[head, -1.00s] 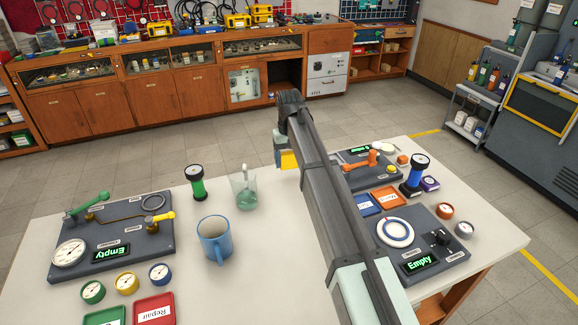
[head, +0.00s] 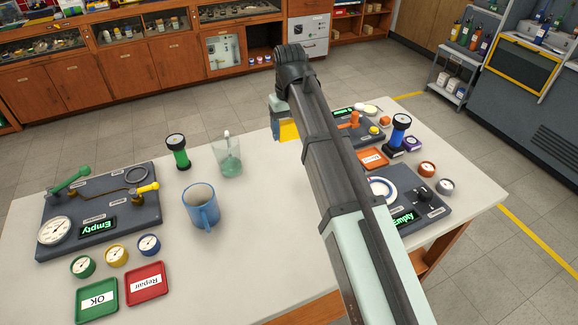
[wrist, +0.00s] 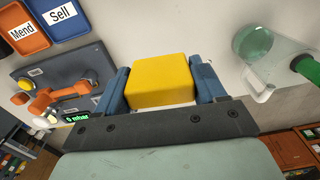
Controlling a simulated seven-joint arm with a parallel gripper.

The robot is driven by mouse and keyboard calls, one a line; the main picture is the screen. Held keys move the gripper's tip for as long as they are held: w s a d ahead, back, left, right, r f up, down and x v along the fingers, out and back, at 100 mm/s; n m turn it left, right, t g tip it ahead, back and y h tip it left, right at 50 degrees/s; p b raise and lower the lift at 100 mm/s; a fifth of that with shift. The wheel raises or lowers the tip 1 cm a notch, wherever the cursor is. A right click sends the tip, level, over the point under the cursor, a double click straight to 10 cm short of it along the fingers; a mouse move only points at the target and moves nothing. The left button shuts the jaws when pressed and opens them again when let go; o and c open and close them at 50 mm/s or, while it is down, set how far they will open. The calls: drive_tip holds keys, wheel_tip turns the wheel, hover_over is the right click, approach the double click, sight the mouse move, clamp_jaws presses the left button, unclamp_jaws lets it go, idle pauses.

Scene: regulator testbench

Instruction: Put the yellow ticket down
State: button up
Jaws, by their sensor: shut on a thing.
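The yellow ticket (wrist: 160,80) looks like a yellow block in the wrist view. My gripper (wrist: 160,85) is shut on it, with a blue finger on each side. In the head view the ticket (head: 289,130) shows as a small yellow patch beside my gripper (head: 282,122), partly hidden by my arm. It is over the white table (head: 260,245), near its far edge. I cannot tell whether it touches the tabletop.
A glass beaker (head: 229,160), a green cylinder gauge (head: 178,152) and a blue mug (head: 201,207) stand left of my gripper. A test panel with orange valve (wrist: 60,95) and the trays Mend (wrist: 22,33) and Sell (wrist: 60,13) lie on the other side.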

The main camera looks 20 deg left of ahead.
drive_tip(key=shift+s+d+f, duration=0.15)
drive_tip(key=shift+s+d, duration=0.15)
drive_tip(key=shift+s, duration=0.15)
drive_tip(key=shift+f+n, duration=0.4)
drive_tip(key=shift+f, duration=0.05)
drive_tip(key=shift+w+f, duration=0.1)
drive_tip(key=shift+f, duration=4.45)
drive_tip(key=o, duration=1)
drive_tip(key=shift+f, duration=0.15)
drive_tip(key=shift+a, duration=0.1)
wheel_tip(320, 180, up, 12)
drive_tip(key=shift+r, duration=0.2)
